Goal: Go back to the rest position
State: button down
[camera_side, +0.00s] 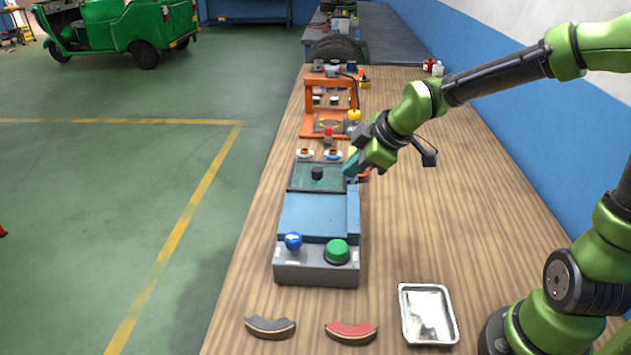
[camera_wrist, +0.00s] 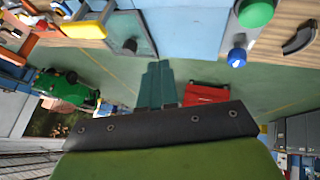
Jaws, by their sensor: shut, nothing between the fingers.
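My gripper (camera_side: 352,167) is at the far right edge of the blue and grey control box, by its dark green plate. In the wrist view its teal fingers (camera_wrist: 157,85) are together with nothing between them. The control box (camera_side: 319,220) has a blue-knobbed lever (camera_side: 293,241) and a green button (camera_side: 337,251) on its near grey end. The lever knob (camera_wrist: 237,58) and the green button (camera_wrist: 255,12) also show in the wrist view. The side view does not show clearly whether the fingers touch the box.
An orange frame (camera_side: 331,106) and small parts stand behind the box. A grey curved shoe (camera_side: 270,327), a red curved shoe (camera_side: 351,332) and a metal tray (camera_side: 428,314) lie in front. The bench right of the box is clear. A green rickshaw (camera_side: 120,25) stands on the floor.

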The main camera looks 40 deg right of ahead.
jog(key=s+r+m, duration=0.3)
jog(key=s+m, duration=0.3)
jog(key=s, duration=0.2)
jog(key=s+r+m, duration=0.3)
jog(key=s+m, duration=0.4)
jog(key=s, duration=0.2)
jog(key=shift+s+y, duration=0.3)
jog(key=shift+y, duration=0.1)
jog(key=shift+a+r, duration=0.1)
